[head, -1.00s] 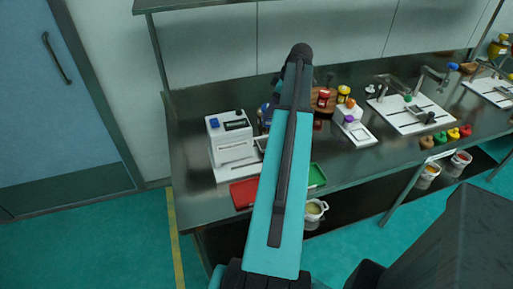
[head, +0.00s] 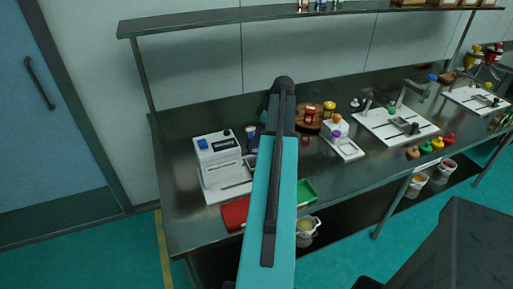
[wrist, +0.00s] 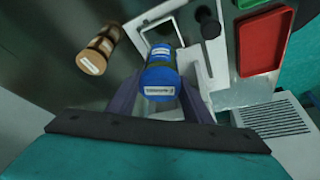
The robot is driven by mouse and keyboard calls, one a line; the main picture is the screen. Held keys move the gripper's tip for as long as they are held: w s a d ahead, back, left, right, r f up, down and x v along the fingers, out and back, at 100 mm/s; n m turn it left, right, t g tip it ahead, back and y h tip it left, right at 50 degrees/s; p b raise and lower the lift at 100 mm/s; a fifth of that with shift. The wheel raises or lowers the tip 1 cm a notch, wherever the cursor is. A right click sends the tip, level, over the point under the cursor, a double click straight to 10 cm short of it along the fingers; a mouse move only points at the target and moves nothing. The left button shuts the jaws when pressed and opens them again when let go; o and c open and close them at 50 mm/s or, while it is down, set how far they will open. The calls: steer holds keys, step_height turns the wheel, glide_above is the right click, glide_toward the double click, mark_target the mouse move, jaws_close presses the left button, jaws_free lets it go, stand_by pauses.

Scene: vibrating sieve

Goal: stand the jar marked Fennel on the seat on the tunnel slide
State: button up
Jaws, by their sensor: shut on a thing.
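My gripper (wrist: 160,98) is shut on a jar with a blue lid (wrist: 158,77), seen from above in the wrist view. The lid has a white label too small to read, so I cannot tell whether it is the Fennel jar. A tan-lidded jar (wrist: 93,63) with a pale label lies or stands apart to the left. Beyond the held jar is a white piece with an open frame (wrist: 163,22) and a black knob (wrist: 209,24); I cannot tell whether it is the tunnel slide or where its seat is. In the head view my arm hides the gripper.
A white machine (head: 218,163) stands on the dark bench, with a red tray (head: 235,213) and green tray (head: 307,189) by its front edge. To the right are a round wooden stand (head: 305,125), a small white device (head: 345,148) and a white plate (head: 372,128). A shelf (head: 215,18) runs above.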

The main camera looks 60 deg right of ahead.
mark_target(257, 148)
steer(key=shift+f, duration=1.15)
steer(key=shift+f, duration=0.1)
steer(key=shift+f+p, duration=0.7)
steer(key=shift+f, duration=1.1)
steer(key=shift+f, duration=0.15)
steer(key=o, duration=1.1)
steer(key=b+v, duration=0.3)
steer(key=v, duration=0.9)
steer(key=shift+s, duration=0.1)
